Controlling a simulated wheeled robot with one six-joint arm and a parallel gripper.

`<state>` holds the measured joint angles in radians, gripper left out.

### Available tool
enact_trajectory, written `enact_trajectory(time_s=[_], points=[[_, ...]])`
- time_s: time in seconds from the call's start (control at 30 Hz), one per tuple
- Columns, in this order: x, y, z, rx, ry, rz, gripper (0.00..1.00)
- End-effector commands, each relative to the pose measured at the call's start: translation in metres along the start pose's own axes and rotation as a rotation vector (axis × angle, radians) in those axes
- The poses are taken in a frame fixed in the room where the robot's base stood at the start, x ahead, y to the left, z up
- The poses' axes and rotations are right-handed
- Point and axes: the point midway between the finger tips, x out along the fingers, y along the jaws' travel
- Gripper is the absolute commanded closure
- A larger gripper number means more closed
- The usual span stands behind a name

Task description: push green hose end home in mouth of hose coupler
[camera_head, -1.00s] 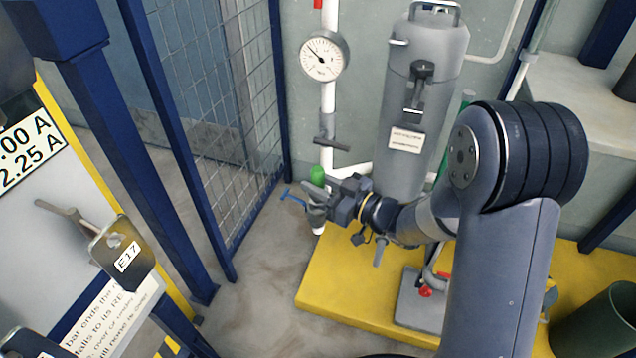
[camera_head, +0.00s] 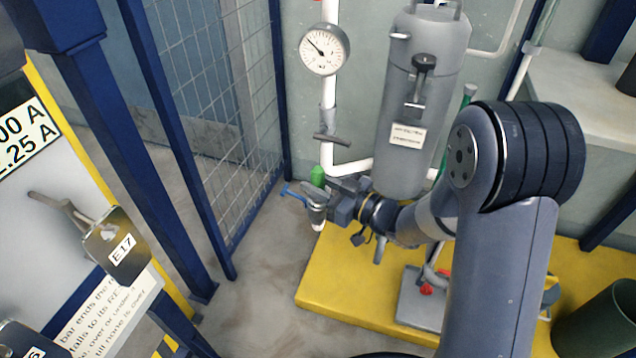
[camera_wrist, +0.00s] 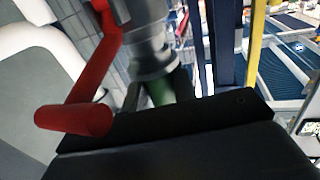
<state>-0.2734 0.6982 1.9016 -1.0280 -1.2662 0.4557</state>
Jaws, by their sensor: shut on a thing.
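My gripper (camera_head: 320,194) is shut at the left end of my arm, low in front of the white pipe. The green hose end (camera_head: 318,176) shows as a short green piece just above the jaws. In the wrist view it (camera_wrist: 172,88) sits between the dark fingers, its lower part hidden by the gripper. A grey ringed fitting, which looks like the hose coupler (camera_wrist: 153,58), stands right against the green piece in that view. I cannot tell how deep the green end sits in its mouth.
A red lever (camera_wrist: 75,118) lies close to the gripper in the wrist view. A blue handle (camera_head: 293,194) shows left of the jaws. A grey cylinder (camera_head: 402,165) stands behind on a yellow platform (camera_head: 340,285). A mesh fence (camera_head: 235,110) is at left.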

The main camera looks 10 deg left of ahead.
Motion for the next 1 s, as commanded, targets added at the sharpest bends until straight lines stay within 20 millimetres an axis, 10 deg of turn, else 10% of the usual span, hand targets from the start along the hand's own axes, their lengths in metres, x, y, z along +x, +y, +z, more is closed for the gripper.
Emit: enact_trajectory(time_s=[1.0], points=[[0.000, 0.000, 0.026, 0.000, 0.001, 0.000, 1.00]])
